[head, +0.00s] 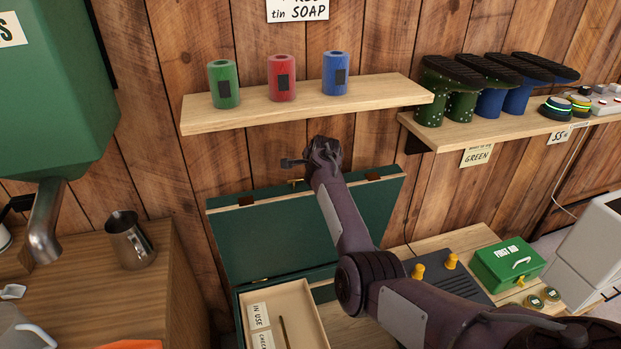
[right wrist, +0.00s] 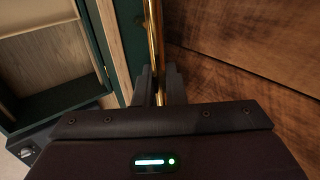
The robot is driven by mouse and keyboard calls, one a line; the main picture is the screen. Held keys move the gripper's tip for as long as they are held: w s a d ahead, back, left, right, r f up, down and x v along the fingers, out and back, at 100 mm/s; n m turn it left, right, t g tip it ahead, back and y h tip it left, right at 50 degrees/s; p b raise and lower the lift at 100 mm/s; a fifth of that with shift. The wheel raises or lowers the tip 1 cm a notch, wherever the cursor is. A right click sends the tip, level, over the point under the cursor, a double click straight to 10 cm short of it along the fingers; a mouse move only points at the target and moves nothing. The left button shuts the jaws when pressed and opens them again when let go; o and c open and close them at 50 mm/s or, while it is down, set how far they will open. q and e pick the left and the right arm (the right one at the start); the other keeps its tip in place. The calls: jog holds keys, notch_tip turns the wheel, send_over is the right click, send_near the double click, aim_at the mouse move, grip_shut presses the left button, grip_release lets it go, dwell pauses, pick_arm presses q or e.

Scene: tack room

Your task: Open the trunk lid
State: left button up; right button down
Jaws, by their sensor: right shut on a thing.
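The green trunk lid (head: 262,240) stands raised, its inside facing me, close to the plank wall below the shelf. Its top edge has a pale wooden rim with brown fittings. The trunk below is open, with its green edge (head: 285,275) partly hidden by my right arm. My right gripper (head: 318,155) is at the lid's top edge. In the right wrist view my right gripper (right wrist: 158,88) is shut on a brass handle (right wrist: 153,35) along the lid's outer side, with wall planks to the right. My left gripper is not in view.
A shelf (head: 310,107) with three tins hangs just above the lid. A pale tray (head: 285,300) with labels sits in the trunk. A green first aid box (head: 508,264) and a dark panel with yellow knobs (head: 450,280) stand right. A metal jug (head: 131,240) stands left.

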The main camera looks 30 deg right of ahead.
jog(key=c, duration=1.6)
grip_release()
jog(key=shift+s, duration=0.1)
jog(key=b+v, duration=0.1)
jog(key=v, duration=0.6)
jog(key=shift+s+r, duration=0.15)
jog(key=shift+r, duration=0.25)
